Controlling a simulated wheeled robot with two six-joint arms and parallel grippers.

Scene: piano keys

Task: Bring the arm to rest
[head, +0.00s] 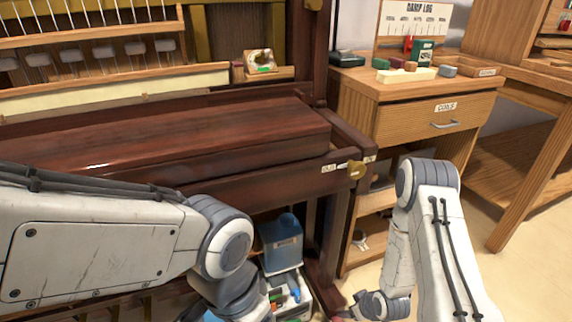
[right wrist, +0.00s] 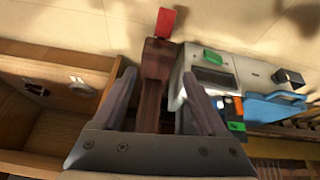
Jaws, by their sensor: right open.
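My right arm (head: 425,225) is bent in the head view, its upper link at the lower right and its wrist low near the floor beside the piano's front leg. In the right wrist view my right gripper (right wrist: 160,78) is open, its two fingers apart with nothing held between them. A dark wooden leg with a red piece (right wrist: 166,22) at its end shows beyond and between the fingers. My left arm (head: 100,245) comes in from the left, in front of the piano (head: 200,140), and bends downward. Its gripper is not in view.
A wooden cabinet (head: 400,95) with a drawer and small blocks on top stands right of the piano. A blue container (head: 282,243) and a light-coloured tray (head: 297,308) sit low below the piano. A brass knob (head: 357,170) is at the piano's right front corner. Pale floor is open at the right.

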